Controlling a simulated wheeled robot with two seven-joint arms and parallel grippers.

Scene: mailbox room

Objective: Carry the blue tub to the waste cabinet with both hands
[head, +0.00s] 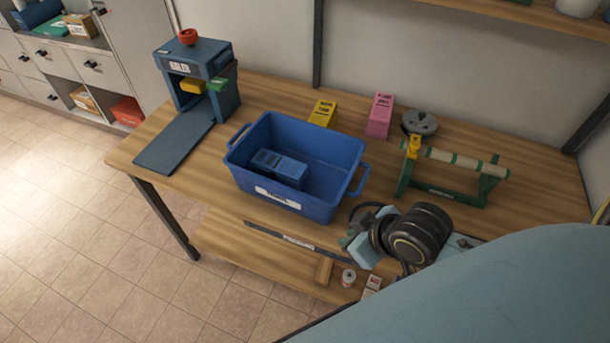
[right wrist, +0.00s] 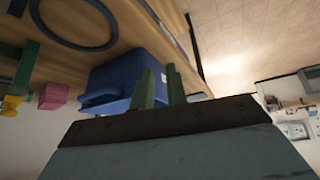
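The blue tub (head: 335,151) stands upright on the wooden workbench, with a loop handle at its left and right ends. A smaller blue box (head: 278,167) lies inside it. My right gripper (head: 347,241) is near the bench's front edge, just in front of the tub's right end and apart from the right handle. In the right wrist view its two green fingers (right wrist: 160,88) are parted, with the blue tub (right wrist: 128,70) beyond them and nothing held. My left gripper is not in view. I cannot identify a waste cabinet.
A blue press (head: 195,70) stands left of the tub. Yellow (head: 322,113) and pink (head: 380,116) boxes are behind it. A green roller stand (head: 445,185) is on the right. Grey cabinets (head: 85,67) stand far left. The tiled floor (head: 90,220) is clear at the left.

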